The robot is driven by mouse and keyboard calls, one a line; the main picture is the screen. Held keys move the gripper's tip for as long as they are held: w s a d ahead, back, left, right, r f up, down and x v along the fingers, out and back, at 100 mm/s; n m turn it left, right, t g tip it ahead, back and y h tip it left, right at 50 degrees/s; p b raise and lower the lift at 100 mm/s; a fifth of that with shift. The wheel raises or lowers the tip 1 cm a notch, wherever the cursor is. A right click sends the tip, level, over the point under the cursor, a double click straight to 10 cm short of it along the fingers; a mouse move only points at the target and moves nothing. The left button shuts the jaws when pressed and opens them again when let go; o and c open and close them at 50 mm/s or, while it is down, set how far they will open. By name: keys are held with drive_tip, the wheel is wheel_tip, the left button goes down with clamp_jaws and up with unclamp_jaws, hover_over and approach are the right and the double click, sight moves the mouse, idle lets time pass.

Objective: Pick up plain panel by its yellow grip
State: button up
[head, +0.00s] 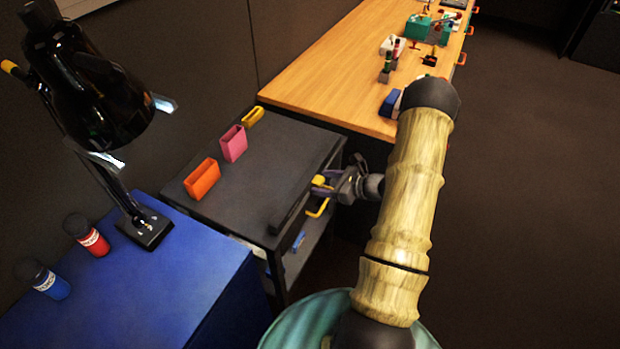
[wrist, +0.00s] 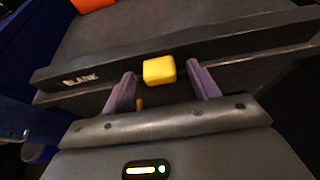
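The plain panel (wrist: 235,47) is a long dark bar marked "BLANK" in the wrist view. In the head view the panel (head: 288,212) lies along the right edge of the black cart's top. Its yellow grip (wrist: 159,70) is a small block on the panel's near side; it also shows in the head view (head: 319,180). My gripper (wrist: 164,75) is open, with one purple finger on each side of the yellow grip. Gaps show between the fingers and the grip. In the head view my gripper (head: 326,187) reaches the panel from the right.
Orange (head: 202,179), pink (head: 233,144) and yellow (head: 253,116) holders stand on the black cart (head: 240,200). A yellow handle (head: 318,209) sits below the cart top. A blue table (head: 150,285) with a black lamp (head: 95,95) is left; a wooden bench (head: 320,75) is behind.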

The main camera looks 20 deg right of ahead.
drive_tip(key=c, duration=1.2)
drive_tip(key=shift+o, duration=0.2)
drive_tip(key=shift+r, duration=0.1)
wheel_tip(320, 180, up, 10)
